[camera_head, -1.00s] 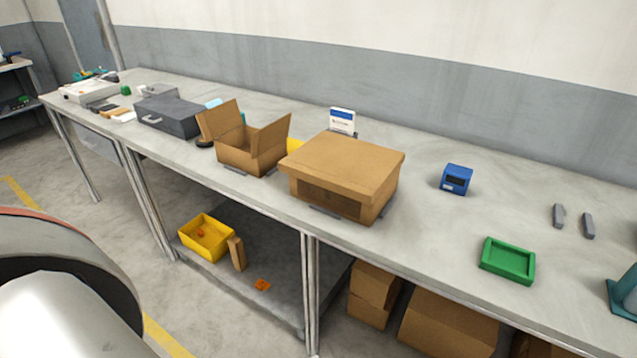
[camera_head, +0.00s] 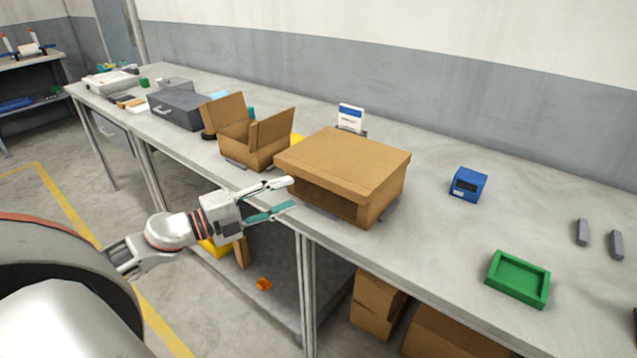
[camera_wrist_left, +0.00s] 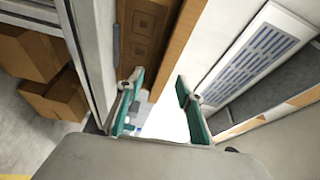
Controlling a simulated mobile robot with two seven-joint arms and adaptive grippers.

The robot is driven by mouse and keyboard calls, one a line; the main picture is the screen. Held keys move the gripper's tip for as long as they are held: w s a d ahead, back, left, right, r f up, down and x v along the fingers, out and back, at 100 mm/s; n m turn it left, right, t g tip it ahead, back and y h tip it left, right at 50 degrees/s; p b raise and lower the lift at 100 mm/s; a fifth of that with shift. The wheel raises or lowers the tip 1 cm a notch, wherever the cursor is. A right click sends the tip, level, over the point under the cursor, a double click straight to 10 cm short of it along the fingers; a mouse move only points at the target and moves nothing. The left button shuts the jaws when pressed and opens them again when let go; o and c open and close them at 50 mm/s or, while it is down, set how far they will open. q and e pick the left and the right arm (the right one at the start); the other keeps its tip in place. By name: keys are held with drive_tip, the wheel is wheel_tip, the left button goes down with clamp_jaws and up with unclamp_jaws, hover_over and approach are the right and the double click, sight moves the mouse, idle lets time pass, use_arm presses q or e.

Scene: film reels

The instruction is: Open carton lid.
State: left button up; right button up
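The brown carton (camera_head: 348,207) stands on the workbench in the middle of the head view, its wide flat lid (camera_head: 345,158) down. My left gripper (camera_head: 290,193) is at the carton's front left corner, by the lid's overhanging edge. Its two teal-padded fingers are spread and nothing is between them. In the left wrist view the open fingers (camera_wrist_left: 160,85) lie below the carton's printed face (camera_wrist_left: 148,30) and the lid edge (camera_wrist_left: 180,50). Whether a finger touches the lid, I cannot tell. My right gripper is not in view.
A smaller carton (camera_head: 250,152) with raised flaps stands left of the closed one. A grey case (camera_head: 178,110) is farther left. A blue box (camera_head: 467,185) and a green tray (camera_head: 518,279) are to the right. The bench between has free room.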

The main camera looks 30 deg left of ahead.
sight(314, 180)
use_arm(q)
drive_tip(key=shift+m+h, duration=0.3)
drive_tip(key=shift+m, duration=0.4)
drive_tip(key=w+d, duration=0.1)
drive_tip(key=w+r, duration=0.1)
drive_tip(key=w, duration=0.1)
drive_tip(key=w+d+r, duration=0.1)
drive_tip(key=w, duration=0.1)
drive_tip(key=shift+w+d, duration=0.2)
drive_tip(key=shift+d, duration=0.1)
drive_tip(key=shift+f+x, duration=0.25)
drive_tip(key=shift+x, duration=0.75)
clamp_jaws()
